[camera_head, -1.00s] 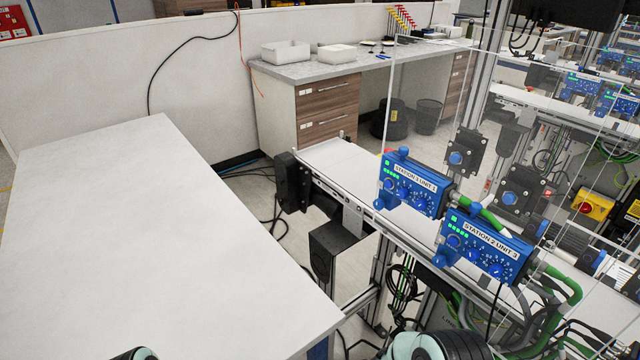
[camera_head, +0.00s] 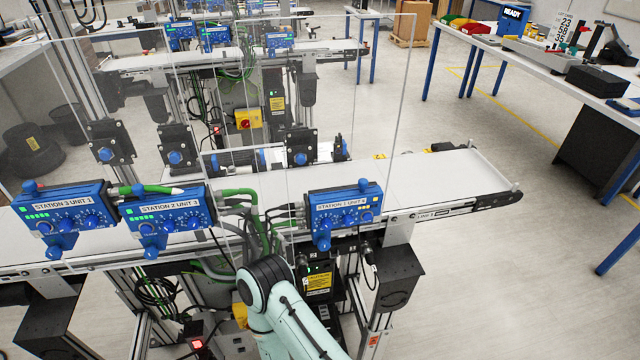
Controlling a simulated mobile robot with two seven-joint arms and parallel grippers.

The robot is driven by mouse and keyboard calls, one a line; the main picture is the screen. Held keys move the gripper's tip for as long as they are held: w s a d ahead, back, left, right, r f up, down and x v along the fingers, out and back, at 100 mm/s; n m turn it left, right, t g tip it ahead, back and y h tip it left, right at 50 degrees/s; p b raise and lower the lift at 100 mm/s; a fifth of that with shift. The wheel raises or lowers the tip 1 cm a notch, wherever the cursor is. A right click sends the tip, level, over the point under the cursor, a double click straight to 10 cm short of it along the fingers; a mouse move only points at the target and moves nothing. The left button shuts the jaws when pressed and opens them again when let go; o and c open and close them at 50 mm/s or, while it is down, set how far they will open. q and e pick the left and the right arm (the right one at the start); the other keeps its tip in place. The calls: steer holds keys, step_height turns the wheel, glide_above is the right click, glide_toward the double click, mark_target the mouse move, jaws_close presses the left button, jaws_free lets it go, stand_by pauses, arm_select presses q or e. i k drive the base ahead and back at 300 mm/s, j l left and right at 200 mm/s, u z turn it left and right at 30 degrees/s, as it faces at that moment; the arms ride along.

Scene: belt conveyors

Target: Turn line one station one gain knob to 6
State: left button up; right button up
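The station 1 control box (camera_head: 345,208) is a blue unit at the centre right, mounted on the front of a belt conveyor. Its label starts with "STATION 1 UNIT"; the last digit is hard to read. It has a row of small blue dials, a few small lights and larger blue knobs on its top and lower left. The dial names and settings are too small to read. A pale green link of my arm with a dark joint (camera_head: 266,275) rises below and left of the box, apart from it. Neither gripper shows.
The station 2 box (camera_head: 168,218) and station 3 box (camera_head: 62,215) stand to the left. A clear panel (camera_head: 395,110) rises behind the boxes. The conveyor belt (camera_head: 440,178) ends at the right, with open floor beyond. Green cables (camera_head: 240,210) hang left of the station 1 box.

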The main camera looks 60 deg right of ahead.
mark_target(326, 223)
steer(key=z, duration=2.4)
